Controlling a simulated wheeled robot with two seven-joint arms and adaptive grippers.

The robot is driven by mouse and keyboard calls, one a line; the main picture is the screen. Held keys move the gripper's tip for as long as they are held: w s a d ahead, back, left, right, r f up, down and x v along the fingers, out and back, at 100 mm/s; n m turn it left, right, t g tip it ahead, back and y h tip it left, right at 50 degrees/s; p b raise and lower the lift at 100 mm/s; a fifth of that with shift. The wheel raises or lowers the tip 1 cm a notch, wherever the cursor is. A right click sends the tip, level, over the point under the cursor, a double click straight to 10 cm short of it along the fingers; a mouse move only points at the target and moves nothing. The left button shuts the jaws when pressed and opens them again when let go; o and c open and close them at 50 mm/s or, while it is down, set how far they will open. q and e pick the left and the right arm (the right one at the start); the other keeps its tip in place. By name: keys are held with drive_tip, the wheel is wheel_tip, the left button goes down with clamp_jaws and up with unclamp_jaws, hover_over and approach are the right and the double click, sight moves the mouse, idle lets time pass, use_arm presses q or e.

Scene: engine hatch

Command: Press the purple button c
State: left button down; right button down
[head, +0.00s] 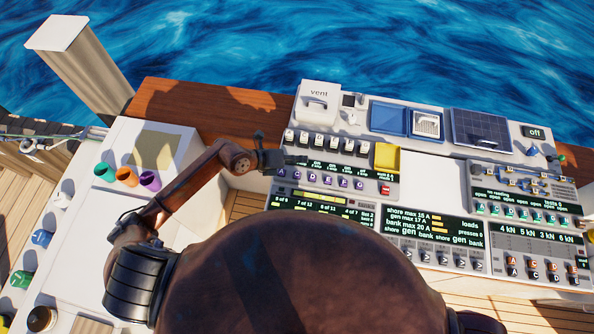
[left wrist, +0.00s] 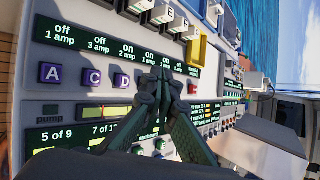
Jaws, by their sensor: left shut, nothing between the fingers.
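The purple button C (head: 297,177) sits in a row of purple lettered buttons on the upper left of the console, between A (head: 281,174) and D (head: 312,180). In the left wrist view, button C (left wrist: 92,77) shows clear and uncovered. The display above it there reads "off 3 amp". My left gripper (head: 277,160) is shut and empty, above the left end of this row. In the left wrist view its closed fingertips (left wrist: 161,74) appear to the right of button D (left wrist: 122,80) and hide part of the row. I cannot tell the gap to the panel. My right gripper is not in view.
White switches (head: 318,142) stand just above the button row. A yellow box (head: 387,156), a red switch (head: 385,189) and a white vent box (head: 319,100) are close by. Further panels with small buttons (head: 530,265) fill the right. Colored cups (head: 127,176) stand at the left.

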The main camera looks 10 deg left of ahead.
use_arm(q)
drive_tip(key=shift+a+m+y, duration=0.6)
drive_tip(key=shift+a+y, duration=0.2)
drive_tip(key=shift+a, duration=0.2)
drive_tip(key=b, duration=0.6)
hover_over(295, 174)
wheel_tip(295, 174, down, 8)
drive_tip(key=shift+s+r, duration=0.1)
drive_tip(key=shift+s, duration=0.05)
drive_tip(key=shift+f, duration=0.5)
